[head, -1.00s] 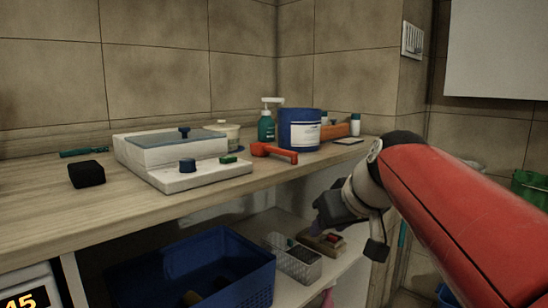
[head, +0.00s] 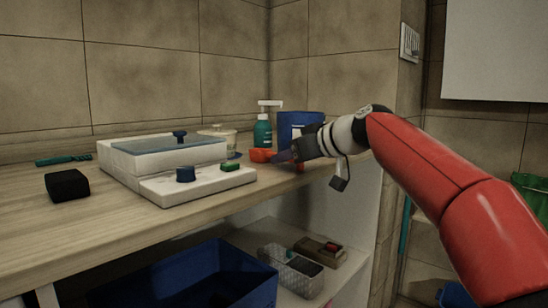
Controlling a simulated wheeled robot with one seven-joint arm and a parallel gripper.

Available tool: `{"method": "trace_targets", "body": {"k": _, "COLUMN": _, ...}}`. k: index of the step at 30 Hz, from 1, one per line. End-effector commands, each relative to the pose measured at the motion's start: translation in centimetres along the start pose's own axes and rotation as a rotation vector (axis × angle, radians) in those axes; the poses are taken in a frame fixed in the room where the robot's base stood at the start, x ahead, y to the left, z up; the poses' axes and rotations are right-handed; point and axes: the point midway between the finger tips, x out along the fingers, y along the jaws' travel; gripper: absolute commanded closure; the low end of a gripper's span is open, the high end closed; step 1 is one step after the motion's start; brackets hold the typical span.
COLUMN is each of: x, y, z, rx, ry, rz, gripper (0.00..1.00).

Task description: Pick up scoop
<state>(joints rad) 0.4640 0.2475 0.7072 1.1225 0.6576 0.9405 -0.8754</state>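The orange-red scoop (head: 262,155) lies on the wooden counter, right of the white box unit and in front of the blue tub. Its bowl end shows at the left; most of its handle is hidden behind my gripper. My gripper (head: 284,156) is at the scoop, over or beside the handle, at about counter height. The fingers are small, dark and seen from the side, so I cannot tell whether they are open or closed on the handle.
A white unit with a clear lid (head: 165,150) stands left of the scoop. A green pump bottle (head: 263,132) and a blue tub (head: 292,124) stand behind. A black block (head: 68,185) lies at the left. Below are a blue crate (head: 205,275) and a clear basket (head: 290,272).

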Motion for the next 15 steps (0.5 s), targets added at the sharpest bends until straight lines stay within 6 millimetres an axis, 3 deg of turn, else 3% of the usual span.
{"method": "trace_targets", "body": {"k": 4, "x": 1.7, "y": 0.0, "z": -0.1, "rx": 0.000, "ry": 0.000, "rz": -0.001, "gripper": 0.60}}
{"method": "trace_targets", "body": {"k": 12, "x": 2.0, "y": 0.0, "z": 0.0, "rx": 0.000, "ry": 0.000, "rz": 0.001, "gripper": 0.60}}
{"method": "trace_targets", "body": {"k": 15, "x": 1.9, "y": 0.0, "z": 0.0, "rx": 0.000, "ry": 0.000, "rz": 0.001, "gripper": 0.73}}
